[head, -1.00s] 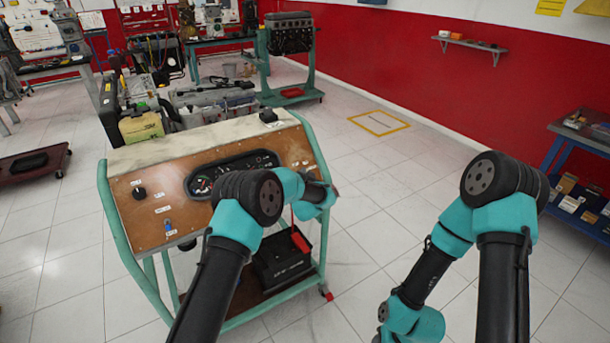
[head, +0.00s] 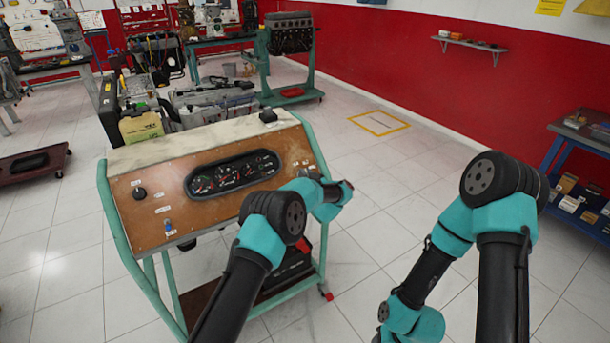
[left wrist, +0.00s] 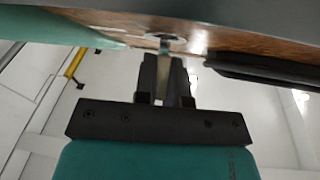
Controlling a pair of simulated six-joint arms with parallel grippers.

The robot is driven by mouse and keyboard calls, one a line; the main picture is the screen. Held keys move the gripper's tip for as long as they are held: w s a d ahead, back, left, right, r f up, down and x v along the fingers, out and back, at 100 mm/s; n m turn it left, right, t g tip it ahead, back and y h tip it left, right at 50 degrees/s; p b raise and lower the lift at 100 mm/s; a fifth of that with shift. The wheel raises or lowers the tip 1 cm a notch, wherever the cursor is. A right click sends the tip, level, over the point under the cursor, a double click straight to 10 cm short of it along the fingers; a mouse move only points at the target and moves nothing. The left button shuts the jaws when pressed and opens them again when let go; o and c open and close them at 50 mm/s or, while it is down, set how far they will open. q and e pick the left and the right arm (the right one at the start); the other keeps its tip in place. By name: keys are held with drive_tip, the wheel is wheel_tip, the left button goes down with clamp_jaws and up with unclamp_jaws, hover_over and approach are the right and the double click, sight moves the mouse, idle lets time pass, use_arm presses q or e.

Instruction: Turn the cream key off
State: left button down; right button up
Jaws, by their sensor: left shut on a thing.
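The brown instrument panel (head: 150,215) stands on a teal-framed trainer, with a dark gauge cluster (head: 233,172) in its face. In the left wrist view my left gripper (left wrist: 165,65) is up against the panel's underside edge, its dark fingers shut on a thin cream piece, which looks like the cream key (left wrist: 165,80). A round switch collar (left wrist: 172,37) shows on the wood just beyond the fingertips. In the head view my left wrist covers the key and the fingers. The key's turn angle cannot be made out. My right gripper is out of view.
A black knob (head: 139,193) and a blue toggle (head: 168,225) sit on the panel's left part. A black battery (head: 290,267) rests on the lower shelf. A dark bar (left wrist: 265,70) lies close right of the fingers. Tiled floor is clear to the right.

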use_arm(q)
drive_tip(key=shift+n+g+y, duration=0.5)
drive_tip(key=shift+n+y, duration=0.6)
drive_tip(key=shift+n, duration=0.2)
drive_tip(key=c, duration=1.2)
unclamp_jaws()
drive_tip(key=shift+s+d, duration=0.1)
drive_tip(key=v, duration=1.7)
